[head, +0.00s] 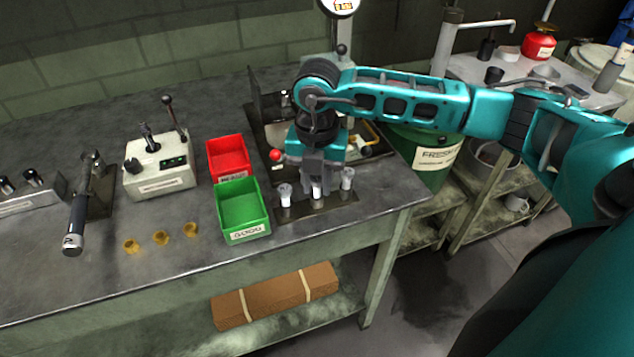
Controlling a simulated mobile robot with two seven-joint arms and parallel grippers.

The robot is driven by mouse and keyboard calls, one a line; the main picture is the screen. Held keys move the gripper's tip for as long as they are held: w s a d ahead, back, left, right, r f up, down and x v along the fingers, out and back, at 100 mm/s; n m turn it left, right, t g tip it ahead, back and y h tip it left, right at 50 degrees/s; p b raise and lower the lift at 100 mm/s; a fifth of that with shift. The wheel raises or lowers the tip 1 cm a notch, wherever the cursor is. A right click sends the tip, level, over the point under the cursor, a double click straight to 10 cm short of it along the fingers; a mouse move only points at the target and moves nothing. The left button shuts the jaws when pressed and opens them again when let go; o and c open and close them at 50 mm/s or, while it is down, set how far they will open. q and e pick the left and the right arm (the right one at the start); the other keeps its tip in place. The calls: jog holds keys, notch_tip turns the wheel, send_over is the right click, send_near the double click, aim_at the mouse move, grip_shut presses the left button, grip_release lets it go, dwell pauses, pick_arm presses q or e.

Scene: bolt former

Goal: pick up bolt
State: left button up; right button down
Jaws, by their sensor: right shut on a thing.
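Three pale grey bolts stand upright in a row in a dark holder plate (335,203) near the right end of the workbench: a left bolt (285,196), a middle bolt (317,191) and a right bolt (347,179). My right gripper (318,183) points down over the row and is shut on the middle bolt. Its fingers hide part of that bolt, and I cannot tell whether the bolt is raised from its place. The left and right bolts stand apart on either side of the fingers. My left gripper is not in view.
A green bin (245,231) and a red bin (229,157) stand just left of the bolts. A control box (160,164) and several brass nuts (160,238) are farther left. A machine with a red knob (275,155) is behind my gripper. The bench's front edge is close.

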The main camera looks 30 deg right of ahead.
aim_at(317, 177)
notch_tip(317, 177, up, 20)
jog(key=p, duration=0.1)
jog(key=shift+w, duration=0.1)
dwell(0.5)
